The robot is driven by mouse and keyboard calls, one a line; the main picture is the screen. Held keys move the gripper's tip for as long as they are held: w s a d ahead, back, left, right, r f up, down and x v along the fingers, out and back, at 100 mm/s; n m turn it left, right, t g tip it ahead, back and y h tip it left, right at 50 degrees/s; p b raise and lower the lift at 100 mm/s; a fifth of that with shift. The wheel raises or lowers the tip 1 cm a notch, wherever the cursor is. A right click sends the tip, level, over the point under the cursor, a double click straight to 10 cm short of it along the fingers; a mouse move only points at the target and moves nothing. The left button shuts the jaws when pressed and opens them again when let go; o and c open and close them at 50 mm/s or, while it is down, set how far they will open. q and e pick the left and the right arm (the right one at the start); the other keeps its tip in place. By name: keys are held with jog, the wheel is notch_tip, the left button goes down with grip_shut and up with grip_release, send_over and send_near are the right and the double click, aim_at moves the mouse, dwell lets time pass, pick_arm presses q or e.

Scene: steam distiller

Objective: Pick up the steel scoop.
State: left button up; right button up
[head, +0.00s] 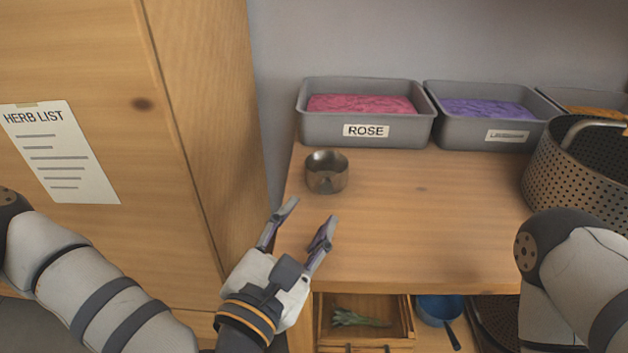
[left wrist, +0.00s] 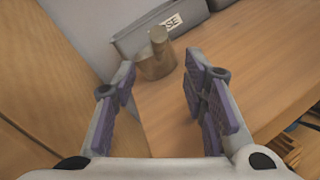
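The steel scoop (head: 326,172) is a small round metal cup standing on the wooden worktop, in front of the bin labelled ROSE. In the left wrist view the scoop (left wrist: 153,64) shows beyond my fingertips, with a short upright piece on its far side. My left gripper (head: 312,212) is open and empty, its fingers pointing toward the scoop from the near side, with a gap between them and it. In the left wrist view the gripper (left wrist: 160,78) has its two purple-padded fingers spread apart. My right gripper is not in view; only part of the right arm shows.
The ROSE bin (head: 366,112) and a bin of purple petals (head: 490,115) stand along the back wall. A perforated metal basket (head: 572,170) is at the right. A wooden cabinet (head: 215,130) rises close on the left. The worktop's middle is clear.

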aim_at(327, 179)
pick_arm(q)
jog(key=x, duration=0.9)
jog(key=shift+w+r, duration=0.15)
jog(key=shift+r, duration=0.05)
grip_shut()
